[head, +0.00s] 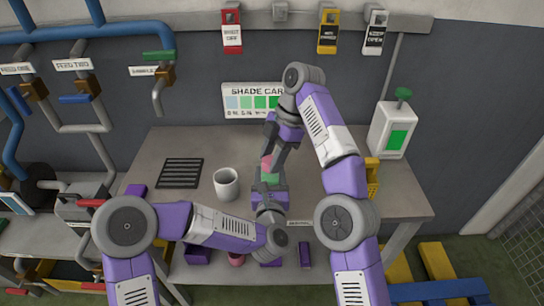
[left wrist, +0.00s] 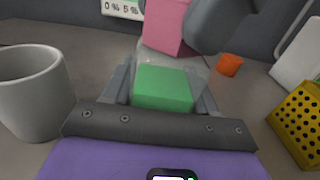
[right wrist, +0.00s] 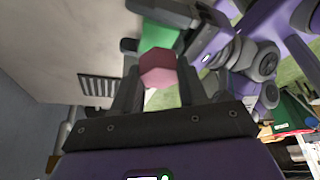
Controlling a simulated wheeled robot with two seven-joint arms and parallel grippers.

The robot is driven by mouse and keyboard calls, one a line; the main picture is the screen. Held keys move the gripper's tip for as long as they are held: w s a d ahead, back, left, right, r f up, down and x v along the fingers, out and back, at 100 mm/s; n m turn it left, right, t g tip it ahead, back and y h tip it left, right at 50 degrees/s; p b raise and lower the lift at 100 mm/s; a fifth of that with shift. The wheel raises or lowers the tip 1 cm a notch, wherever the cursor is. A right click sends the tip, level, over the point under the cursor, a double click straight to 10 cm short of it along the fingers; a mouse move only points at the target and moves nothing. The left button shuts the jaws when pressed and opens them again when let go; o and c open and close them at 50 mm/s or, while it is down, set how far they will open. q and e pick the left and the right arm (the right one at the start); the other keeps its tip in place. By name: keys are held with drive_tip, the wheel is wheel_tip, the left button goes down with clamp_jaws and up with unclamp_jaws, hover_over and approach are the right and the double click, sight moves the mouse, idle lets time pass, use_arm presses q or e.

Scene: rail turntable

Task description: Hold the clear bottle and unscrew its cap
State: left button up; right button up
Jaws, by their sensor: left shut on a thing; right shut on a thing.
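The clear bottle with green contents (head: 270,178) is mid-table. In the left wrist view, its green contents (left wrist: 163,88) sit between the fingers of my left gripper (left wrist: 160,92), which is shut on the bottle. The pink cap (head: 266,162) is at the bottle's top end. My right gripper (head: 268,158) is shut on it from above. The cap also shows between the right fingers in the right wrist view (right wrist: 157,68), with the green contents (right wrist: 158,37) just beyond. Whether the cap is seated on the bottle or slightly apart, I cannot tell. My grippers hide much of both.
A white mug (head: 226,183) stands close left of the bottle. A black grate (head: 180,173) lies farther left. A yellow perforated basket (left wrist: 300,115) and an orange piece (left wrist: 229,64) are to the right. A white container (head: 393,128) stands at the back right.

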drive_tip(key=shift+f, duration=0.1)
drive_tip(key=o, duration=1.2)
drive_tip(key=shift+o, duration=0.3)
